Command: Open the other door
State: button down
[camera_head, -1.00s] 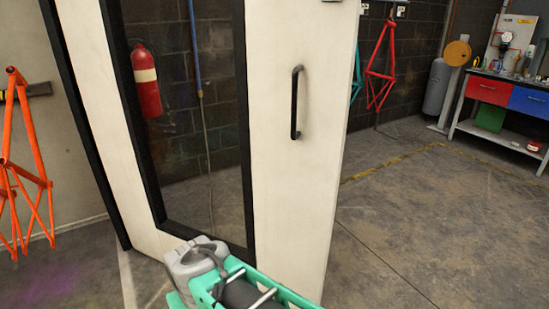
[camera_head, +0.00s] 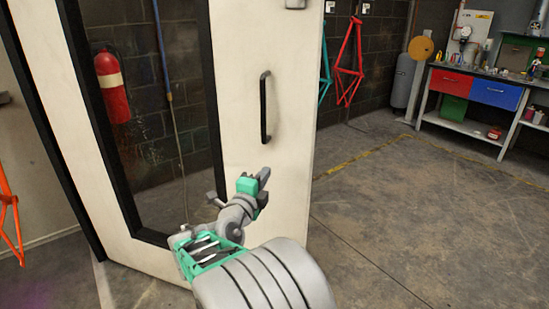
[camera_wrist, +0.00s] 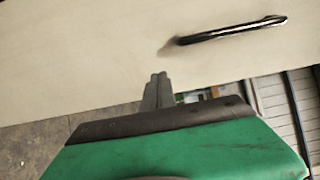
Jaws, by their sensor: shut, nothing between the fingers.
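A white door (camera_head: 237,100) with a dark-framed window stands ajar in front of me in the head view. Its black vertical bar handle (camera_head: 265,107) is on the right part of the door. My gripper (camera_head: 265,174) is in front of the door, below the handle, with its fingers together and empty. In the wrist view the handle (camera_wrist: 232,32) lies across the upper right of the pale door (camera_wrist: 90,50). There the closed fingertips (camera_wrist: 159,78) are apart from the handle, to its lower left.
An orange frame (camera_head: 10,215) is at the left edge. Through the window I see a red fire extinguisher (camera_head: 112,85). Red (camera_head: 350,62) and teal frames hang behind the door. A workbench (camera_head: 465,127) stands at the back right. The floor right of the door is clear.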

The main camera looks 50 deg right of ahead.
jog(key=p, duration=0.2)
send_near(280, 152)
jog(key=x, duration=0.5)
jog(key=shift+f, duration=0.1)
